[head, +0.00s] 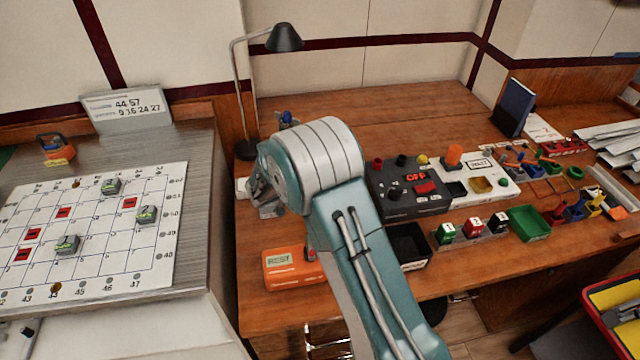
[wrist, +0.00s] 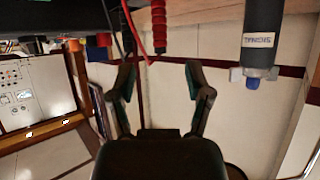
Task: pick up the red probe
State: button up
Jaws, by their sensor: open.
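In the wrist view a red ribbed handle (wrist: 159,30), which looks like the red probe, hangs down from the top edge. My gripper (wrist: 160,75) is open and empty, with one finger on each side below the handle. The handle lies above the gap between the fingertips in the picture, apart from both. In the head view my gripper (head: 264,192) shows only in part at the left of my arm, over the left part of the desk. I cannot make out the red probe there; my arm covers that area.
A dark labelled cylinder (wrist: 262,35) with a blue end stands right of the handle in the wrist view. A thin red cable (wrist: 137,38) runs left of it. The desk (head: 385,108) holds an orange box (head: 290,267), a dark switch box (head: 408,190) and a lamp (head: 284,38).

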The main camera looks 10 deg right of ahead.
jog(key=x, duration=0.7)
jog(key=shift+w+d+r, duration=0.15)
jog(key=shift+w, duration=0.1)
grip_shut()
